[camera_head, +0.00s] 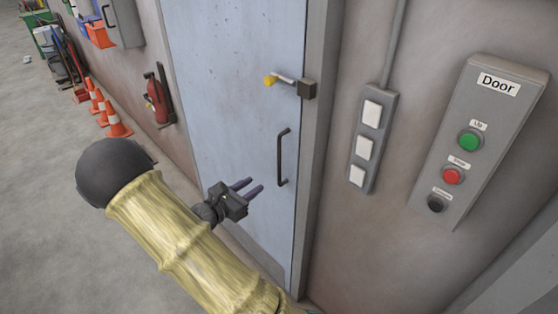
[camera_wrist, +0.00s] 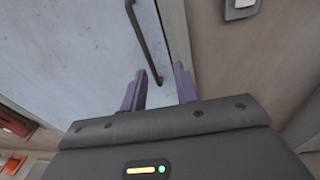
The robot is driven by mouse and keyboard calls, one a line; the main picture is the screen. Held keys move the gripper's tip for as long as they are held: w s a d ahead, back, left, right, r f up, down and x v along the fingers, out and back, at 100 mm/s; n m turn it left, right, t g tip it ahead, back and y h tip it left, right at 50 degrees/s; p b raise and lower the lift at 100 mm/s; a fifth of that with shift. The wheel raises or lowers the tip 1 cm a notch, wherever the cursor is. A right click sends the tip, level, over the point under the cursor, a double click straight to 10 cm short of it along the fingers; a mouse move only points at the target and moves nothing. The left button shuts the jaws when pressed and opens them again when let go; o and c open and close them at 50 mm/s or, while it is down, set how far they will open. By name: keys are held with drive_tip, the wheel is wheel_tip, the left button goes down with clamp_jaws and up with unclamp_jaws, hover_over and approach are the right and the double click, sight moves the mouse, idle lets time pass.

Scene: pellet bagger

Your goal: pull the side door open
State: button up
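The side door (camera_head: 235,90) is a pale blue-grey panel and looks shut in its frame. A dark vertical pull handle (camera_head: 281,157) is on its right side. Above it a latch lever with a yellow knob (camera_head: 270,80) reaches to a dark block at the frame. My gripper (camera_head: 254,187) is left of and a little below the handle, with its two purple fingers apart and nothing between them. In the wrist view the handle (camera_wrist: 145,40) runs down towards the gap between the open fingers (camera_wrist: 160,82); I cannot tell whether they touch it.
A door control box (camera_head: 470,140) with green, red and black buttons is on the right wall, next to a white switch strip (camera_head: 371,140). A fire extinguisher (camera_head: 158,97) hangs left of the door. Orange cones (camera_head: 115,122) stand along the wall.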

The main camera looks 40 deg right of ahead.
drive_tip(key=shift+w+a+n+t+h, duration=0.15)
drive_tip(key=shift+w+n+t, duration=0.35)
drive_tip(key=shift+w, duration=0.1)
drive_tip(key=shift+w+a+n+t+h, duration=0.1)
drive_tip(key=shift+w+n+t+h, duration=0.05)
drive_tip(key=shift+w+n+t, duration=0.35)
drive_tip(key=shift+w, duration=0.1)
drive_tip(key=p+x, duration=0.4)
drive_tip(key=x, duration=1.3)
drive_tip(key=shift+d, duration=0.25)
drive_tip(key=shift+f, duration=0.1)
drive_tip(key=shift+c, duration=0.2)
clamp_jaws()
